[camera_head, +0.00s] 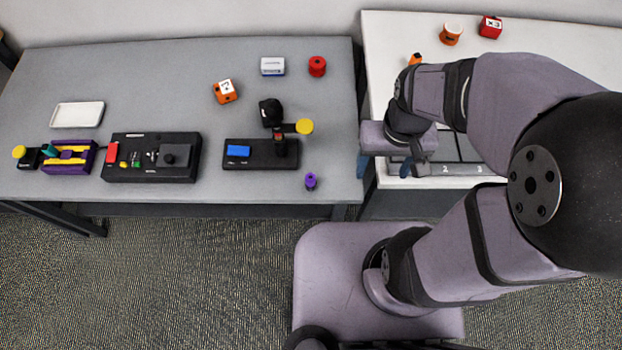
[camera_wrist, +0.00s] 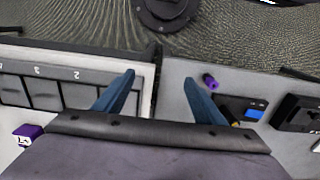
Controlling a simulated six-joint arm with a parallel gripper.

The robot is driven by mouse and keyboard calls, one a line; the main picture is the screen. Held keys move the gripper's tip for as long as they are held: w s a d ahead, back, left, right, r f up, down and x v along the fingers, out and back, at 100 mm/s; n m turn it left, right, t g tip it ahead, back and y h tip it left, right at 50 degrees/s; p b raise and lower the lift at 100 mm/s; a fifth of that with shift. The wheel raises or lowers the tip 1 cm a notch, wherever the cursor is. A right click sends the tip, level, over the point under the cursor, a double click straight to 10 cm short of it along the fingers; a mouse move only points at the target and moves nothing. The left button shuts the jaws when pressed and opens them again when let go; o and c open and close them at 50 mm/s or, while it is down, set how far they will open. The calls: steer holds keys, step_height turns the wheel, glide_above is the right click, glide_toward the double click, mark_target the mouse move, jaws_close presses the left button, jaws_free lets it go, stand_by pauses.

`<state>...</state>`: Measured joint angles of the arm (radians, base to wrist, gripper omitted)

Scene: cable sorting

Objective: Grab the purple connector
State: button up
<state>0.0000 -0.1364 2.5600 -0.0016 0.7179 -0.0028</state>
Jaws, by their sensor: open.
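A small purple connector (camera_head: 311,181) stands on the grey table near its front right edge. It also shows in the wrist view (camera_wrist: 210,82), just right of the right fingertip. My gripper (camera_head: 384,165) is to the right of this connector, over the gap between the two tables. In the wrist view my gripper's blue fingers (camera_wrist: 159,78) are spread wide with nothing between them. A purple and white piece (camera_wrist: 28,133) shows at the left of the wrist view, on the white table; my arm hides that spot in the head view.
A black base with a blue block (camera_head: 238,150) and yellow-ended post stands left of the connector. A black panel (camera_head: 150,172) and purple holder (camera_head: 68,168) are farther left. A numbered grey tray (camera_head: 462,169) lies on the white table, partly behind my arm.

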steer(key=c, duration=0.5)
